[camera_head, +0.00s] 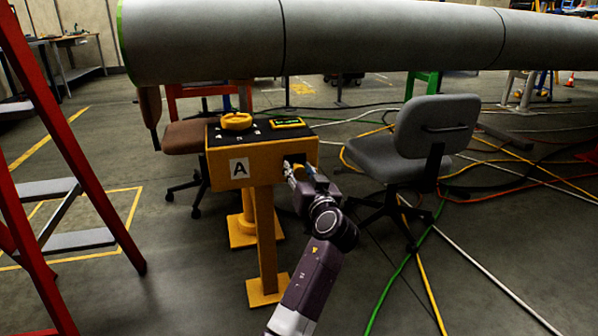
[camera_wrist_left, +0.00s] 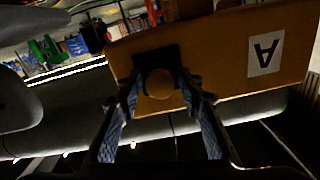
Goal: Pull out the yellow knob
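The yellow knob (camera_wrist_left: 160,84) sits on a dark square plate on the front face of a yellow box (camera_head: 265,161) marked A. In the left wrist view the picture is upside down, and the knob lies between the two fingers of my left gripper (camera_wrist_left: 161,92). The fingers stand apart, one on each side of the knob; firm contact is not clear. In the head view my left gripper (camera_head: 298,170) is at the right part of the box's front and mostly hides the knob. My right gripper is not in view.
The box's black top carries a yellow ring (camera_head: 237,121) and a small green display (camera_head: 287,123). A grey chair (camera_head: 433,138) stands close on the right, a red ladder (camera_head: 88,140) on the left. Cables cross the floor.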

